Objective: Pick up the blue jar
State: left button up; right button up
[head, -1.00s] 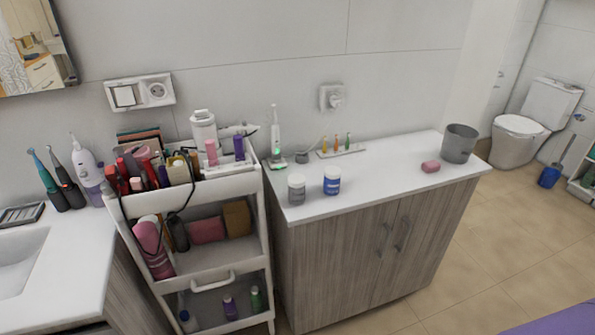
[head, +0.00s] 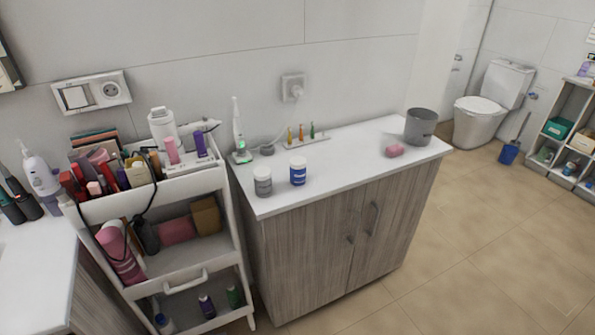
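The blue jar (head: 298,172) has a white lid and a pale label. It stands upright on the white top of the wood-fronted cabinet (head: 345,166), near its front left part. A grey jar (head: 263,182) with a white lid stands just left of it, a small gap apart. Neither of my grippers shows in the head view.
A white cart (head: 193,257) packed with cosmetics stands left of the cabinet. An electric toothbrush (head: 238,135), a small rack of coloured items (head: 301,137), a pink soap (head: 394,151) and a grey bin (head: 420,126) share the cabinet top. The tiled floor (head: 450,255) in front is clear.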

aim_at(298, 164)
jog(key=i+l+u, duration=0.1)
jog(key=u, duration=0.6)
jog(key=i+l+u, duration=0.1)
jog(key=l+u, duration=0.2)
jog(key=l, duration=0.2)
jog(key=l+u, duration=0.35)
jog(key=l, duration=0.2)
jog(key=l+u, duration=0.15)
jog(key=l, duration=0.9)
jog(key=i, duration=0.05)
